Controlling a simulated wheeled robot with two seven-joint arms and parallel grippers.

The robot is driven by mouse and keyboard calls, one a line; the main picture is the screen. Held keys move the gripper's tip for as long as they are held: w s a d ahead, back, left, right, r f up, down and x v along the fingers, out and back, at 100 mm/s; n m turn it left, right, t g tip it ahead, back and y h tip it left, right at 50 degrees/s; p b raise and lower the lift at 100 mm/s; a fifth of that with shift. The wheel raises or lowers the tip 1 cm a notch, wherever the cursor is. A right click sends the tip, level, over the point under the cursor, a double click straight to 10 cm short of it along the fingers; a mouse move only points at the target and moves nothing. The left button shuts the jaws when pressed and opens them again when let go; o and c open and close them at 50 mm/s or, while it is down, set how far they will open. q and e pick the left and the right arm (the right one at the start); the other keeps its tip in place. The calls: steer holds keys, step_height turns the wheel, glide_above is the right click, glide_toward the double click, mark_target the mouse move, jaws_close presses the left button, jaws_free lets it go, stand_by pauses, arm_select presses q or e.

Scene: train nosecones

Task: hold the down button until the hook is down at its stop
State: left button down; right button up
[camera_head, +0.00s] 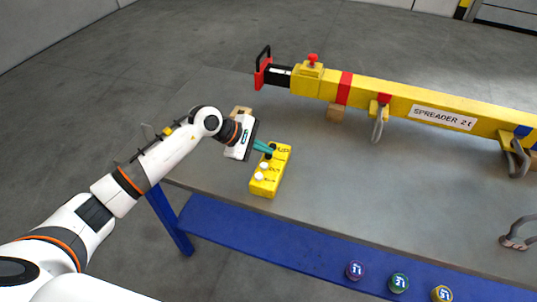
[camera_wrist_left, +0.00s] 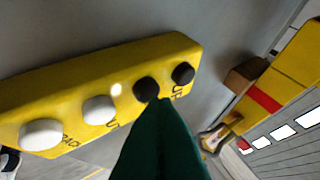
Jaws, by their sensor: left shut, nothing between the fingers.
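A yellow button box (camera_head: 266,186) lies on the grey table near its left front edge. In the left wrist view the box (camera_wrist_left: 70,92) shows two white buttons and two black buttons in a row. The lettering is only partly readable; "UP" seems to stand by the end black button (camera_wrist_left: 183,73). My left gripper (camera_head: 269,149) is shut and empty, with its teal fingers over the black-button end. In the left wrist view its tip (camera_wrist_left: 159,100) is at the inner black button (camera_wrist_left: 146,89); whether that button is pressed in cannot be told. No crane hook can be made out.
A long yellow spreader beam (camera_head: 395,97) with hanging shackles rests on wooden blocks across the back of the table. A loose shackle (camera_head: 516,236) lies at the right. Several coloured round items (camera_head: 399,282) sit along the blue shelf below. The table's middle is clear.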

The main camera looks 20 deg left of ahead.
arm_select(q)
steer(key=shift+f+b, duration=0.45)
stand_by(0.3)
steer(key=shift+r, duration=0.1)
stand_by(6.3)
steer(key=shift+r+p, duration=0.35)
steer(key=shift+r, duration=0.45)
